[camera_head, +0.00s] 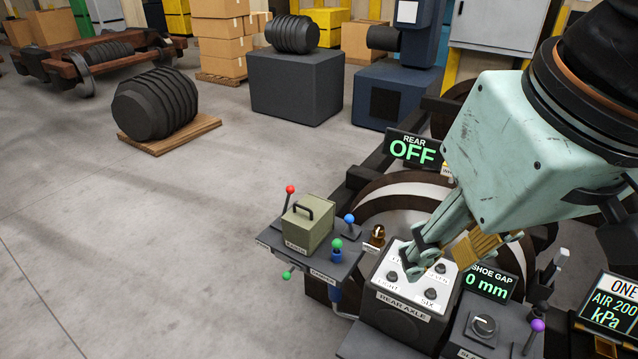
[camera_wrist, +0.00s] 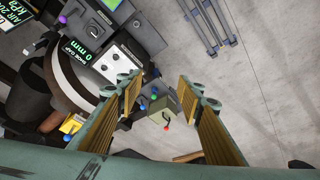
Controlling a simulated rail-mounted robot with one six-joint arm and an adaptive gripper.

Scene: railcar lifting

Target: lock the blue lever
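The blue lever (camera_head: 349,218) is a short stick with a blue ball knob at the back right of a small dark shelf. In the wrist view a small blue ball (camera_wrist: 154,90) shows between the fingers, beyond their tips. My gripper (camera_head: 452,250) hangs over the white-topped REAR AXLE panel, to the right of the blue lever. In the wrist view the fingers of my gripper (camera_wrist: 162,90) are wide apart with nothing held between them. Whether the lever is locked cannot be told.
An olive box with a handle (camera_head: 308,225) stands on the shelf beside the lever. A red-knobbed lever (camera_head: 290,190) and a green-knobbed lever (camera_head: 337,246) stand nearby. A sign (camera_head: 413,150) reads REAR OFF.

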